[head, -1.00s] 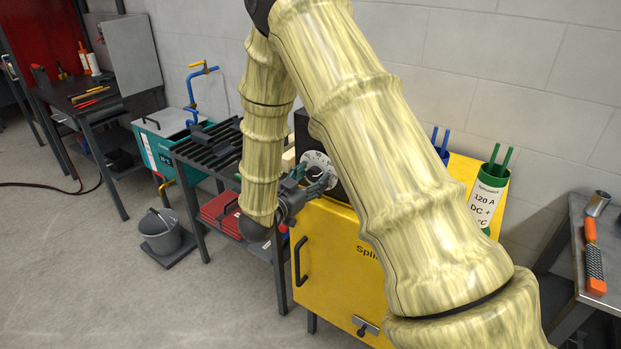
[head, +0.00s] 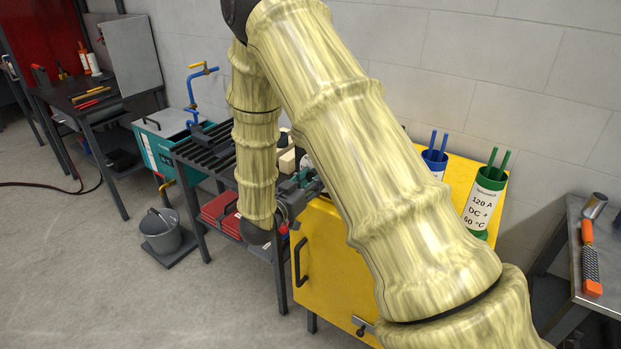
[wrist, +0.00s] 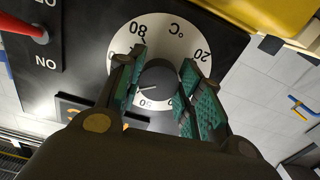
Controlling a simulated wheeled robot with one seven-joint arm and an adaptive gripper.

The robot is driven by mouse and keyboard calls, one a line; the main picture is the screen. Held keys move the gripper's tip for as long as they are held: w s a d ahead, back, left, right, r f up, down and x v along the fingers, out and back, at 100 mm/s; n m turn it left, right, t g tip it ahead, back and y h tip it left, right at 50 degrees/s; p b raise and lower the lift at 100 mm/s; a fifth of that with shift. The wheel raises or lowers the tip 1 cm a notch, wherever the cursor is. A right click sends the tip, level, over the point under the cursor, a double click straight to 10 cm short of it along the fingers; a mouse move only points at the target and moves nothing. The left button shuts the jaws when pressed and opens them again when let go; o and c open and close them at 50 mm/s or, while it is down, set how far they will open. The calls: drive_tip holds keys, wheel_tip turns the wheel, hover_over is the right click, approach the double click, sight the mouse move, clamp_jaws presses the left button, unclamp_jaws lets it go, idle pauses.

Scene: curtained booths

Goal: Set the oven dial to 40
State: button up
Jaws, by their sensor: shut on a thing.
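The oven (head: 322,262) is a yellow cabinet in the head view, partly hidden behind my arm. Its dial face (wrist: 118,72) shows in the wrist view as a white disc on a black panel, with 80, °C and 20 readable and a partly covered number like 50 near the bottom. The dark round dial knob (wrist: 158,76) sits in its middle, with a light pointer line towards the lower left. My gripper (wrist: 162,72) is shut on the knob, a green-padded finger on either side. My gripper also shows in the head view (head: 302,190), where the dial is hidden.
A red lever (wrist: 22,26) and an ON mark are on the same panel, left of the dial. A slatted table (head: 205,147) is left of the oven.

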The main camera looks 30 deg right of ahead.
drive_tip(key=n+p, duration=0.2)
drive_tip(key=n, duration=0.2)
drive_tip(key=shift+r+n+p, duration=0.15)
drive_tip(key=shift+n+p, duration=0.15)
drive_tip(key=n+p, duration=0.2)
drive_tip(key=n, duration=0.3)
drive_tip(key=shift+s+p, duration=0.15)
drive_tip(key=shift+p, duration=0.2)
drive_tip(key=n+p, duration=0.2)
drive_tip(key=n, duration=0.3)
drive_tip(key=shift+n, duration=0.4)
drive_tip(key=n+p, duration=0.1)
drive_tip(key=n, duration=0.3)
drive_tip(key=shift+n, duration=0.4)
drive_tip(key=o, duration=1)
drive_tip(key=shift+o, duration=0.2)
